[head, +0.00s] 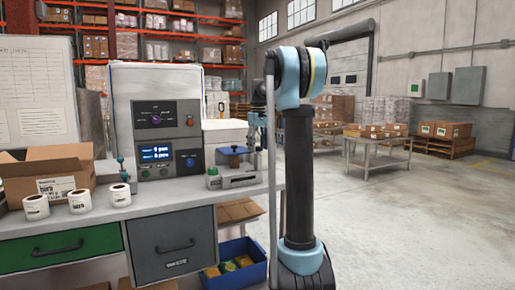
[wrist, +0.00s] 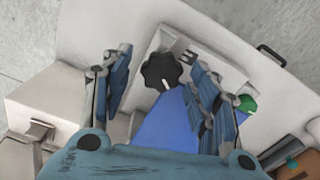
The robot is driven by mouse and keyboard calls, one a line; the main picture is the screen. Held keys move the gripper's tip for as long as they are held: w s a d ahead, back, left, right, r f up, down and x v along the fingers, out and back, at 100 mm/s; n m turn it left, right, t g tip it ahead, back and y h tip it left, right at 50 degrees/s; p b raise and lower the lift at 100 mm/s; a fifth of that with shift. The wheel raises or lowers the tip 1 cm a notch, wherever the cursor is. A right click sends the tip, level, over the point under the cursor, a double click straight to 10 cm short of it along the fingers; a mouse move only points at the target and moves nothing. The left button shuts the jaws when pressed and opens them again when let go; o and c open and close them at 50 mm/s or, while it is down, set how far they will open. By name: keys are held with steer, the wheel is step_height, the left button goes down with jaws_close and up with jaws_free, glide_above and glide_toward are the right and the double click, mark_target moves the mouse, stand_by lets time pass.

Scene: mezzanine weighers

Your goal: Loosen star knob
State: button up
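The black star knob (wrist: 161,70) has a lobed rim and a white mark, and sits on a pale plate in the wrist view. A blue flat part (wrist: 166,122) lies just below it in the picture. My gripper (wrist: 161,62) is open, its two blue-grey fingers apart on the left and right of the knob. No contact with the knob shows. In the head view, a small grey bench fixture (head: 240,181) with a blue top part (head: 234,150) stands at the bench's right end. The knob cannot be made out there, and my gripper is mostly hidden behind my arm.
A green knob (wrist: 246,103) is close to the right finger; it also shows in the head view (head: 212,170). A control box (head: 156,120) stands left of the fixture. Label rolls (head: 79,201) and an open carton (head: 48,172) are on the bench.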

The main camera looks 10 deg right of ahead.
mark_target(258, 147)
step_height(258, 147, up, 12)
stand_by(0.7)
steer(key=shift+f, duration=0.1)
steer(key=s+f+m, duration=0.1)
steer(key=s+f, duration=0.4)
steer(key=s, duration=0.3)
steer(key=s+f+m+t, duration=0.1)
steer(key=s+f, duration=0.4)
steer(key=s, duration=0.4)
steer(key=s+f+m, duration=0.1)
steer(key=s+f, duration=0.4)
steer(key=s, duration=0.3)
steer(key=s+f+m, duration=0.1)
steer(key=s+f, duration=0.9)
steer(key=f, duration=0.2)
steer(key=s+f+m+t, duration=0.1)
steer(key=s+f+m, duration=0.1)
steer(key=s+f, duration=0.7)
step_height(258, 147, down, 3)
steer(key=shift+s+d+f, duration=0.1)
steer(key=shift+s+d, duration=0.25)
steer(key=shift+s, duration=0.05)
steer(key=shift+w+f, duration=0.15)
steer(key=shift+w, duration=0.3)
